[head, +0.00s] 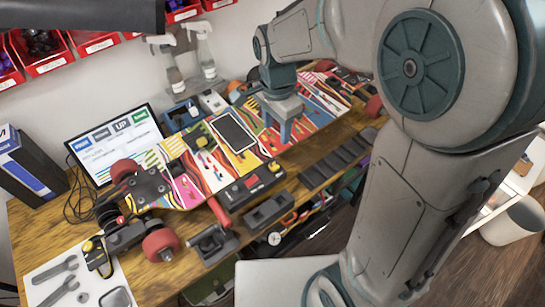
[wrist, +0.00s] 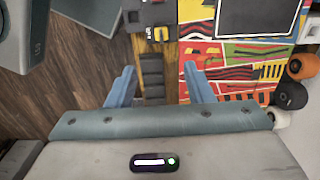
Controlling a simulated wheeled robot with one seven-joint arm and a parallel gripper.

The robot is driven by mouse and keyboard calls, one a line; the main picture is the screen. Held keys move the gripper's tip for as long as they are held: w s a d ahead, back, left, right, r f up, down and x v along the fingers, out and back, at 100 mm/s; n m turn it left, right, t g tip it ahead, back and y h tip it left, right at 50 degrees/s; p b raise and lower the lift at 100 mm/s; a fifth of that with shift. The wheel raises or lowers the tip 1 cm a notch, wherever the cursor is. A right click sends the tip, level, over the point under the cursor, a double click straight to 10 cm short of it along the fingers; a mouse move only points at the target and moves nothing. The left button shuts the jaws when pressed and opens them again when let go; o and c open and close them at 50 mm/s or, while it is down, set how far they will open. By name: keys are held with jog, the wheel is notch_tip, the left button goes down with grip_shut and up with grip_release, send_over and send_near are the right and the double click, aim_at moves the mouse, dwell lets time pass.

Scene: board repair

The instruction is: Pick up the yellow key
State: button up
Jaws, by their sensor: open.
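No separate yellow key can be made out for certain. A small yellow piece (wrist: 161,34) shows in the wrist view at the edge of a black device, beyond my fingertips. In the head view the black device (head: 250,186) lies in front of the skateboard, with yellow and red parts on it. My gripper (head: 285,128) is above the right part of the colourful skateboard deck (head: 187,190). The fingers are apart from the yellow piece.
A black segmented tray (head: 338,157) lies along the bench's front edge. A dark tablet (head: 234,132) lies on the deck. Red wheels (head: 161,244), spray bottles (head: 201,55) and a monitor (head: 115,140) stand around. Wrenches (head: 60,281) lie on a white mat at left.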

aim_at(276, 159)
notch_tip(276, 159, down, 8)
jog(key=shift+f, duration=0.25)
jog(key=shift+w+f+p, duration=0.1)
jog(key=shift+f+p, duration=0.5)
jog(key=shift+f, duration=1.95)
grip_shut()
